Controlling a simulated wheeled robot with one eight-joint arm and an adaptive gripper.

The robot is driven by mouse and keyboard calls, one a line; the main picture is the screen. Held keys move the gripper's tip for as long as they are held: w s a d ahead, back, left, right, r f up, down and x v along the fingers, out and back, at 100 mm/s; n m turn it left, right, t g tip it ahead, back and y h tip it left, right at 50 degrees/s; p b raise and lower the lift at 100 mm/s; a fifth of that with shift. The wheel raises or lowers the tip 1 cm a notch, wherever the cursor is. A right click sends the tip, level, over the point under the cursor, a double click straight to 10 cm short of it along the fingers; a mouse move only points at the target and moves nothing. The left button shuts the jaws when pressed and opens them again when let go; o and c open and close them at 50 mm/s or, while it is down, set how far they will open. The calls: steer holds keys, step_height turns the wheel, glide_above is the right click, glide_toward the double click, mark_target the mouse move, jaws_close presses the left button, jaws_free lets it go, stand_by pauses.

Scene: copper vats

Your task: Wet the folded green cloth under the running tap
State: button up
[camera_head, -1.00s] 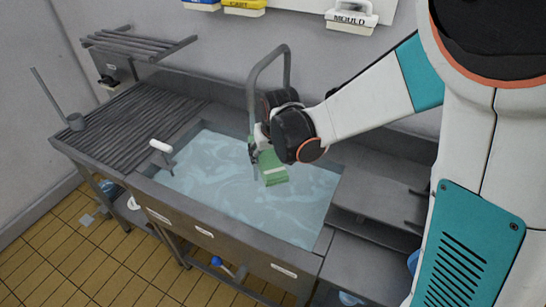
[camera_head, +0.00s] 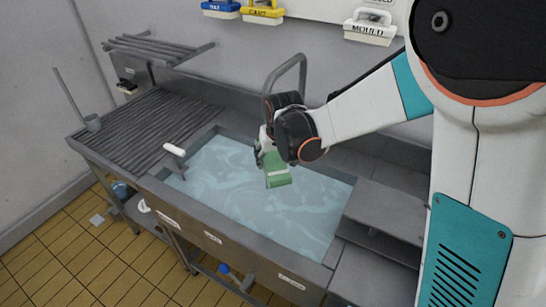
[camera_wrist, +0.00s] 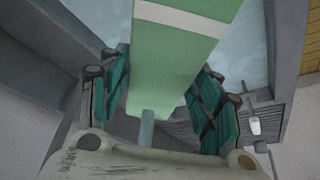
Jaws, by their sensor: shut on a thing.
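My gripper (camera_head: 266,158) is shut on the folded green cloth (camera_head: 278,177) and holds it above the water in the sink. In the wrist view the cloth (camera_wrist: 182,60), with a pale stripe across it, sticks out between the teal finger pads. The grey arched tap (camera_head: 303,75) rises behind my gripper, and its spout end is hidden by my wrist. A short blue-grey column (camera_wrist: 147,128) shows at the near end of the cloth; I cannot tell whether it is running water or the spout. Whether the cloth is wet cannot be told.
The metal sink (camera_head: 190,220) is full of pale blue water. A white-handled lever (camera_head: 174,150) stands at its left rim. A ribbed drainboard (camera_head: 140,130) lies left, grey shelves (camera_head: 385,210) right.

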steer(key=shift+d, duration=0.1)
steer(key=shift+w+d, duration=0.35)
steer(key=shift+d, duration=0.1)
steer(key=shift+a, duration=0.1)
steer(key=shift+s+a, duration=0.35)
steer(key=shift+a, duration=0.1)
steer(key=shift+w+d, duration=0.1)
steer(key=shift+d, duration=0.1)
stand_by(0.4)
steer(key=shift+w+d, duration=0.25)
steer(key=shift+d, duration=0.1)
steer(key=s+d, duration=0.4)
steer(key=s, duration=0.3)
stand_by(0.8)
steer(key=shift+d+r, duration=0.1)
stand_by(1.0)
